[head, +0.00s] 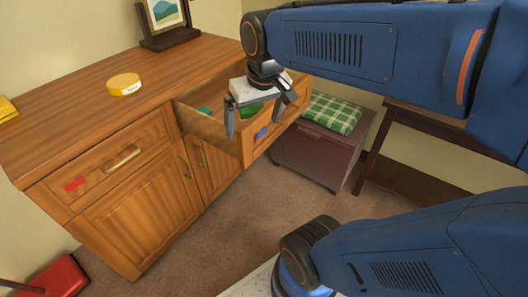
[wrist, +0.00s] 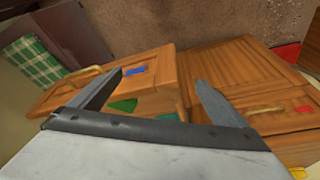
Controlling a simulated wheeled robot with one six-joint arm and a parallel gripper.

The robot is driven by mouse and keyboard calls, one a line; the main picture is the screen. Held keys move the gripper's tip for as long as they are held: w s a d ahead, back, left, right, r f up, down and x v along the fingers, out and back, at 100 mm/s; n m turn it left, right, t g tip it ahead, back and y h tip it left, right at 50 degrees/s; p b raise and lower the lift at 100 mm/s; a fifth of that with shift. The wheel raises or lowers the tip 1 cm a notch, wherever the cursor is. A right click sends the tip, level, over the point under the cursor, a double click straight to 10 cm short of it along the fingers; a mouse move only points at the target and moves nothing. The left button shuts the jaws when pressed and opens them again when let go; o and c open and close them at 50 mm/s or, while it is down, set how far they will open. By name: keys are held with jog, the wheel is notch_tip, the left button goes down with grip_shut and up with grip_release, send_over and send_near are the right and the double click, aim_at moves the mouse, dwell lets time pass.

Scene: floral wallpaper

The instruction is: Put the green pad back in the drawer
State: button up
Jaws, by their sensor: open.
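The drawer (head: 222,128) at the cabinet's right end is pulled open, with a blue label (head: 262,133) on its front; it also shows in the wrist view (wrist: 150,98). The green pad (head: 252,109) shows below my gripper, between the fingers in the head view, and appears to lie inside the drawer. It also shows in the wrist view (wrist: 124,105), partly hidden by the gripper body. My gripper (head: 252,122) is above the open drawer, its fingers spread and apart from the pad. In the wrist view the fingers (wrist: 160,78) hold nothing.
A smaller teal piece (head: 204,111) lies in the drawer's back. A yellow round tin (head: 124,84) and a picture frame (head: 166,22) stand on the cabinet top. A closed drawer with a red label (head: 75,183) is at left. A green checked cushion (head: 331,113) lies on a low chest (head: 315,155).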

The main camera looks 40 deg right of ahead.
jog(key=s+a+f+n+t, duration=0.1)
jog(key=s+f, duration=0.3)
jog(key=s, duration=0.4)
jog(key=shift+a, duration=0.7)
jog(key=shift+d+r, duration=0.1)
